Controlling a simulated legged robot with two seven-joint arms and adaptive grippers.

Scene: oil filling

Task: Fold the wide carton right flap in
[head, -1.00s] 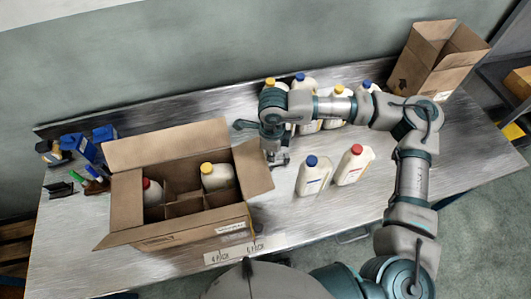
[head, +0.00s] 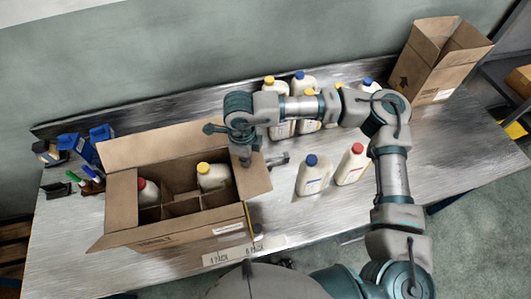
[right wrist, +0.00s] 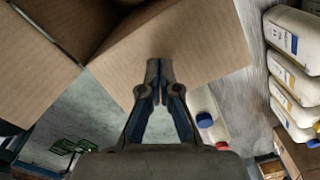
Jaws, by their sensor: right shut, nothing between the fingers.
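The wide carton (head: 190,234) stands open on the left part of the table. Its right flap (head: 256,180) slants outward, and its back and left flaps are also open. Inside are dividers, a red-capped bottle (head: 147,192) and a yellow-capped bottle (head: 212,177). My right gripper (head: 245,160) is at the far end of the right flap, pointing down. In the right wrist view its closed, empty fingertips (right wrist: 160,66) overlap the flap (right wrist: 190,45); I cannot tell whether they touch it. My left gripper is not in view.
A blue-capped bottle (head: 313,177) and a red-capped bottle (head: 352,165) stand right of the carton. Several more bottles stand behind my right arm. A tall open carton (head: 435,65) is at the back right. Blue boxes and markers lie at the left end.

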